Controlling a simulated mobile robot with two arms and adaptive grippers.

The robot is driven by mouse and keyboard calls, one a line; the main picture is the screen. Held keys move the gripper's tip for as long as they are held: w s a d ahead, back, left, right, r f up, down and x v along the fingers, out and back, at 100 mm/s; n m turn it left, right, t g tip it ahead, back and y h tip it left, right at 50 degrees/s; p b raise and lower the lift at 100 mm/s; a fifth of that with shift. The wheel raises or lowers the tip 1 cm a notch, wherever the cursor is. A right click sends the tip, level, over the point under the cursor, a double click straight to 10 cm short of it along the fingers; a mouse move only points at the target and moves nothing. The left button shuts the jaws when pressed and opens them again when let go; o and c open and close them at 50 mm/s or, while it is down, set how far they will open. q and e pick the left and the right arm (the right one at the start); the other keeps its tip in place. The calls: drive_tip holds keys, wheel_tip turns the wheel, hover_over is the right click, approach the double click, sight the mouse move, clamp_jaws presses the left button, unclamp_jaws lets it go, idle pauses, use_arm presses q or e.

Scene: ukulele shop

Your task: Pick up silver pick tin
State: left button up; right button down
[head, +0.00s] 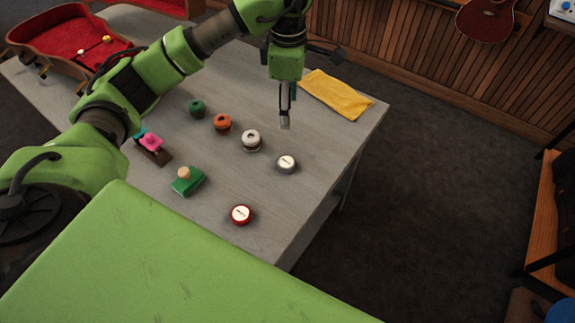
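The silver pick tin (287,164) is small and round, with a pale lid with dark lettering and a silver rim. It sits on the grey table near its right edge. My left gripper (286,122) points down over the table, above the tin in the picture and apart from it. Its fingers overlap side-on, so I cannot tell whether they are open or shut. Nothing shows between them. My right gripper is out of view.
A similar red-rimmed tin (241,214) lies lower left. A white spool (251,140), an orange spool (222,123), a green spool (197,108), a green block (188,181) and a yellow cloth (337,94) share the table (300,205). A red-lined case (70,42) is upper left.

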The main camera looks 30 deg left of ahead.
use_arm(q)
wheel_tip(320, 180, down, 7)
drive_tip(key=b, duration=0.6)
hover_over(286, 162)
drive_tip(key=f, duration=0.9)
drive_tip(key=shift+w+d+p, duration=0.15)
drive_tip(key=shift+d+p, duration=0.15)
drive_tip(key=f, duration=0.1)
drive_tip(key=f+p, duration=0.1)
drive_tip(key=f, duration=0.2)
drive_tip(key=shift+s+a+f+p, duration=0.1)
drive_tip(key=shift+s+a+p, duration=0.15)
drive_tip(key=shift+p, duration=0.1)
drive_tip(key=shift+w+f, duration=0.1)
drive_tip(key=shift+f, duration=0.5)
drive_tip(key=c, duration=1.2)
